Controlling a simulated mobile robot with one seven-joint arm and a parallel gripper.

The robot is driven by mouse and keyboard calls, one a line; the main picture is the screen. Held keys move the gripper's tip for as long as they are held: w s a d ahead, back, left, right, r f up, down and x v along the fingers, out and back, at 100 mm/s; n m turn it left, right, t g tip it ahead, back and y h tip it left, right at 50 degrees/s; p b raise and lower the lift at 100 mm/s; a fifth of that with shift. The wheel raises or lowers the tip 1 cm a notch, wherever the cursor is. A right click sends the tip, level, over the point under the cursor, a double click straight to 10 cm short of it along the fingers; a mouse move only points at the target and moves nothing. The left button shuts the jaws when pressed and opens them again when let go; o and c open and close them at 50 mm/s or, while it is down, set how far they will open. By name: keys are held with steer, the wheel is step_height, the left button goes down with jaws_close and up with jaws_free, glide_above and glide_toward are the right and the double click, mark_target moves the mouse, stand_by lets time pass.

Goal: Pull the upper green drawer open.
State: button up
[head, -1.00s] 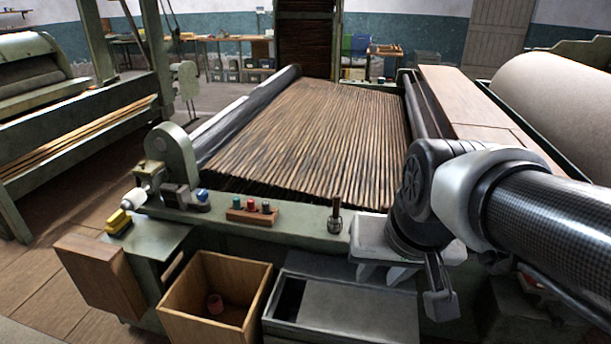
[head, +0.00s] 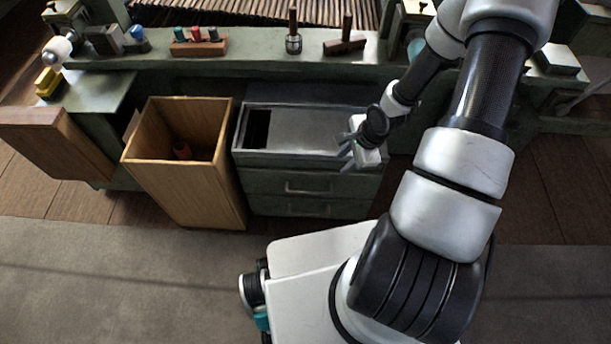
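The green drawer cabinet has two stacked drawers in the head view. The upper green drawer (head: 270,183) has a metal bar handle (head: 308,188) and looks closed, its front level with the lower drawer (head: 270,205). My gripper (head: 346,151) is above and to the right of that handle, near the cabinet's top right edge, apart from the handle. Its two fingers point left and are spread, with nothing seen between them. The far side of the gripper is hidden.
A grey metal tray (head: 325,157) with a dark opening tops the cabinet. A wooden box (head: 50,140) is further left. The floor (head: 130,270) in front at left is clear.

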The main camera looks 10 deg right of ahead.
steer(key=a+f+m+y, duration=0.2)
steer(key=a+f, duration=0.1)
steer(key=f, duration=0.2)
steer(key=b, duration=0.7)
glide_toward(308, 192)
steer(key=shift+m, duration=0.3)
steer(key=x, duration=0.7)
steer(key=shift+w+a+f, duration=0.1)
steer(key=shift+a+f, duration=0.1)
jaws_close()
